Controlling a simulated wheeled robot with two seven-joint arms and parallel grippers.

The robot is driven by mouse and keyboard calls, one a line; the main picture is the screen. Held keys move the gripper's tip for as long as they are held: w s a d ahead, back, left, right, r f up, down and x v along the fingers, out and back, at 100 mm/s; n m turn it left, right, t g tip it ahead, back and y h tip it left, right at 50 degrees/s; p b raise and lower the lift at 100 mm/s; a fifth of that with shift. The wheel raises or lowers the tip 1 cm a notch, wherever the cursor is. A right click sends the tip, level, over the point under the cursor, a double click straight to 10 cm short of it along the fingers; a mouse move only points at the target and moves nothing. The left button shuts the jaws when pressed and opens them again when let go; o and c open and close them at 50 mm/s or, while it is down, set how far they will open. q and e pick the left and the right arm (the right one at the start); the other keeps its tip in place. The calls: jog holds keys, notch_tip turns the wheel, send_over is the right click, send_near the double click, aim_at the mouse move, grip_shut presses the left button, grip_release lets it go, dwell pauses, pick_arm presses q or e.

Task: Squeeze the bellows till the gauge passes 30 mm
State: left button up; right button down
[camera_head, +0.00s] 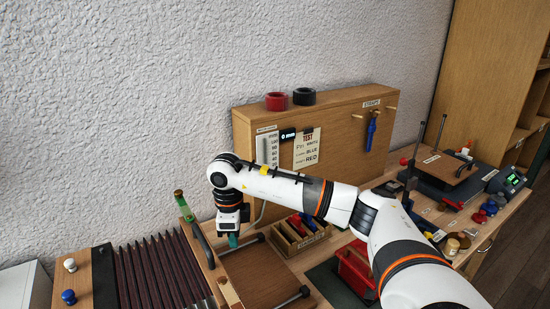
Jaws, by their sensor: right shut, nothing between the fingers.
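The bellows (160,272) lie at the lower left, with dark pleats between a dark end board and a wooden board (197,252) that carries a dark handle. The pleats look spread out. The gauge (267,151), a white scale marked in mm, is on the wooden panel; its reading is too small to tell, and my right arm is close below it. My right gripper (233,241) points down, shut and empty, just right of the handle board; whether it touches the board I cannot tell. My left gripper is not in view.
Red (276,101) and black (303,96) rolls sit on the panel. A green-topped post (181,202) rises behind the bellows.

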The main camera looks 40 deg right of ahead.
notch_tip(320, 180, up, 6)
jog(key=p, duration=0.3)
jog(key=shift+r+p, duration=0.15)
jog(key=shift+p, duration=0.15)
dwell(0.5)
